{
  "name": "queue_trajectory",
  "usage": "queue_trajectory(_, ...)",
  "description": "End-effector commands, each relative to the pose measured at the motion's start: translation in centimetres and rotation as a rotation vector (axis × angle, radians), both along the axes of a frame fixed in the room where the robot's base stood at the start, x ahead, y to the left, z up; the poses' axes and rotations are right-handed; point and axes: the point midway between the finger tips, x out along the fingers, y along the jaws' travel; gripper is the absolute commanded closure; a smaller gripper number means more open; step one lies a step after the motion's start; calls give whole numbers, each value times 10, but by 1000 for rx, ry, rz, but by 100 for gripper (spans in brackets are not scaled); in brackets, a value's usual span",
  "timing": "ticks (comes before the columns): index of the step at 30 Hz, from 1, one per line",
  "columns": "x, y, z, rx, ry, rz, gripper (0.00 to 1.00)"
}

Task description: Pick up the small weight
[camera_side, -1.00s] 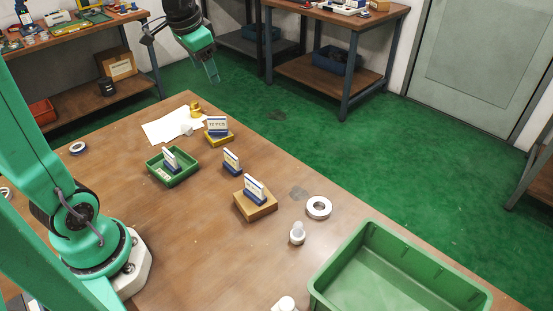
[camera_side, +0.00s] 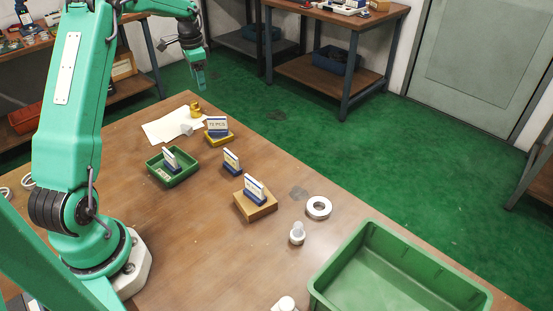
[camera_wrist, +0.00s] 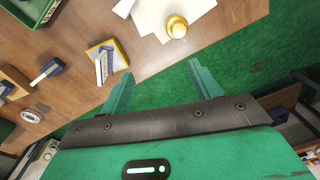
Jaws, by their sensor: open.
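The small weight (camera_side: 195,108) is a brass-coloured piece with a knob on top. It stands upright on the far corner of the wooden table, at the edge of a white paper sheet (camera_side: 161,131). In the wrist view the weight (camera_wrist: 177,27) is at the top, beyond the fingertips. My gripper (camera_side: 200,82) is in the air above the weight in the side view, apart from it. In the wrist view my gripper (camera_wrist: 160,78) has its two green fingers spread wide with nothing between them.
A yellow tray (camera_side: 219,138) with a label card is close to the weight. A green tray (camera_side: 172,166), a card on a wooden block (camera_side: 256,206), a white ring (camera_side: 318,208) and a large green bin (camera_side: 392,270) are nearer. Green floor lies beyond the table edge.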

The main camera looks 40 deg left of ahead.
Motion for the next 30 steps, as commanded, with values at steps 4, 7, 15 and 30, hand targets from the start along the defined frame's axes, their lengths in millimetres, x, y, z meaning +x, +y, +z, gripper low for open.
queue_trajectory(4,-1,27,-29,-16,27,-18,37)
queue_trajectory(7,-2,39,-41,-23,37,-28,37)
queue_trajectory(15,-3,47,-50,-28,43,-38,37)
queue_trajectory(30,-3,47,-75,-28,43,-37,37)
